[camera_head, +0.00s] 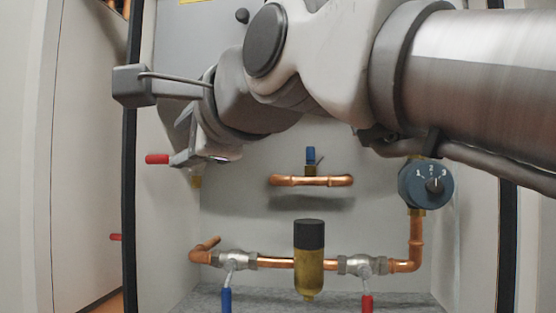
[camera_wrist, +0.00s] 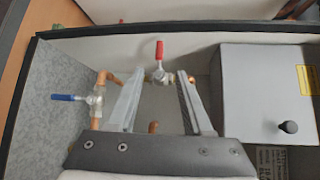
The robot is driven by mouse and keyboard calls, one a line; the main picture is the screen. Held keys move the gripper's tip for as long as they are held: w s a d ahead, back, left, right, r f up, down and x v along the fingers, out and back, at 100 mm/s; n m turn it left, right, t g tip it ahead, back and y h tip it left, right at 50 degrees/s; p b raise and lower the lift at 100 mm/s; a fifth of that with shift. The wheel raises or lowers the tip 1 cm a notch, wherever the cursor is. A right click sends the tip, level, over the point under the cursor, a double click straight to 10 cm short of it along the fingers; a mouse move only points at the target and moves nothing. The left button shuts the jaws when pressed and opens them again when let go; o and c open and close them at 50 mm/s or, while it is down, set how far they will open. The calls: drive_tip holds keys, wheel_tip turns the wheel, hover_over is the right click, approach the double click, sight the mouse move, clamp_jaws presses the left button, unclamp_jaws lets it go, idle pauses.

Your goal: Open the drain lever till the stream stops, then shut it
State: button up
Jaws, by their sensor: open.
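A red lever (camera_head: 157,159) points left at the cabinet's left side, partly behind my gripper (camera_head: 190,157). In the wrist view the red lever (camera_wrist: 160,50) stands on a metal valve body (camera_wrist: 160,77), seen between and beyond the fingertips of my open gripper (camera_wrist: 161,76). The fingers are on either side of it in the picture; I cannot tell whether they touch it. A second red lever (camera_head: 367,303) and a blue lever (camera_head: 226,300) hang from valves on the lower copper pipe. No label marks the drain lever, and I cannot make out a stream.
A brass filter with a black cap (camera_head: 309,236) stands mid-pipe. A blue dial (camera_head: 426,185) is at the right, and a short copper pipe with a blue cap (camera_head: 311,180) is in the middle. A grey box (camera_wrist: 258,85) stands right in the wrist view.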

sight(159, 158)
drive_tip(key=p+x, duration=0.2)
drive_tip(key=x, duration=1.2)
drive_tip(key=shift+w+a+f, duration=0.1)
drive_tip(key=shift+w+a, duration=0.1)
drive_tip(key=shift+w, duration=0.1)
clamp_jaws()
